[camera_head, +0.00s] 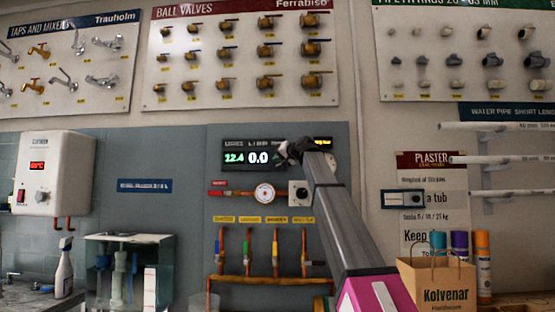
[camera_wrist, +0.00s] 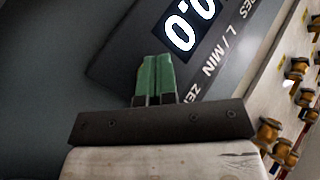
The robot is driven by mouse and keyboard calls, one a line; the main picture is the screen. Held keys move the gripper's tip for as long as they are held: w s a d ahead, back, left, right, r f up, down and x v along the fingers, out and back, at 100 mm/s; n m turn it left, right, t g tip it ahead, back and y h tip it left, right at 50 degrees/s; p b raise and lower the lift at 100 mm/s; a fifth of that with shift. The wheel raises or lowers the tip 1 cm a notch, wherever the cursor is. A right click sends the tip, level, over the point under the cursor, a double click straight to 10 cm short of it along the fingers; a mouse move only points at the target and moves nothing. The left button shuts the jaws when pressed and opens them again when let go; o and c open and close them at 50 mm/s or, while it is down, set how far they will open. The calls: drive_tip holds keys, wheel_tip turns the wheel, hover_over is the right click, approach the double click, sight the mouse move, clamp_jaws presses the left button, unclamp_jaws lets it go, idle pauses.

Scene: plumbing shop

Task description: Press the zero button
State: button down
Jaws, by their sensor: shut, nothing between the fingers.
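A dark meter panel (camera_head: 235,143) on the wall shows 12.4 and 0.0 on its display. In the wrist view the same panel (camera_wrist: 128,42) is tilted, with "0.0", "L / MIN" and a partly covered "ZE..." label (camera_wrist: 190,97). My gripper (camera_head: 285,152) is in front of the right part of the panel. Its green fingertips (camera_wrist: 156,75) are together and empty, over the panel beside the "ZE..." label. The zero button itself does not show; my gripper and arm cover that part of the panel. Whether the fingertips touch the panel I cannot tell.
A ball valve board (camera_head: 180,65) hangs above. A white heater (camera_head: 55,172) is at left, and a paper bag (camera_head: 437,285) stands at lower right.

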idle(0.3)
drive_tip(key=shift+s, duration=0.45)
drive_tip(key=s, duration=0.6)
idle(0.6)
drive_tip(key=shift+a, duration=0.15)
idle(0.5)
